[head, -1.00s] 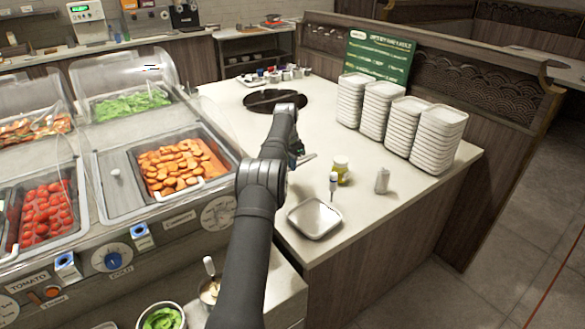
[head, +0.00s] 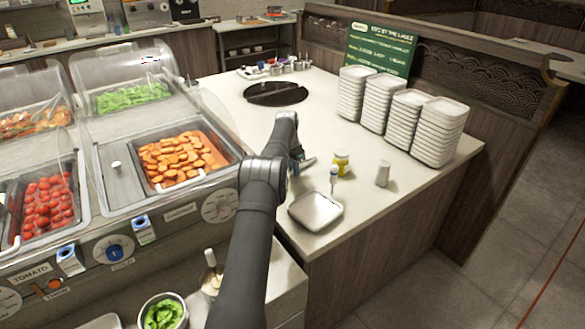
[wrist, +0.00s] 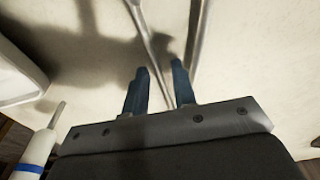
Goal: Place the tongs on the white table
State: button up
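The tongs (wrist: 151,32) show in the wrist view as two thin metal arms running up past the top edge. One arm passes between my gripper's fingertips, and the other meets or passes behind the right fingertip. My gripper (wrist: 158,82) has blue fingertips that stand apart, with a gap beside the tongs' arm. In the head view my gripper (head: 299,164) is low over the white table (head: 375,205), mostly hidden by my arm. I cannot tell whether the tongs touch the table. Their far ends are out of the wrist view.
A square white tray (head: 316,210), a small white bottle with a blue band (head: 334,178), a yellow jar (head: 341,162) and a grey shaker (head: 383,174) stand nearby. Stacked white plates (head: 437,132) are at the right. A round dark opening (head: 275,93) lies farther back.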

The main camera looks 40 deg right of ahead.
jog(key=shift+r, duration=0.1)
notch_tip(320, 180, up, 12)
jog(key=a, duration=0.1)
jog(key=shift+a, duration=0.2)
jog(key=shift+s, duration=0.1)
dwell(0.3)
jog(key=f, duration=0.4)
jog(key=d+f, duration=0.1)
jog(key=f, duration=0.7)
jog(key=shift+d+f, duration=0.15)
jog(key=shift+d, duration=0.05)
notch_tip(320, 180, up, 3)
jog(key=shift+f, duration=0.1)
jog(key=shift+r, duration=0.9)
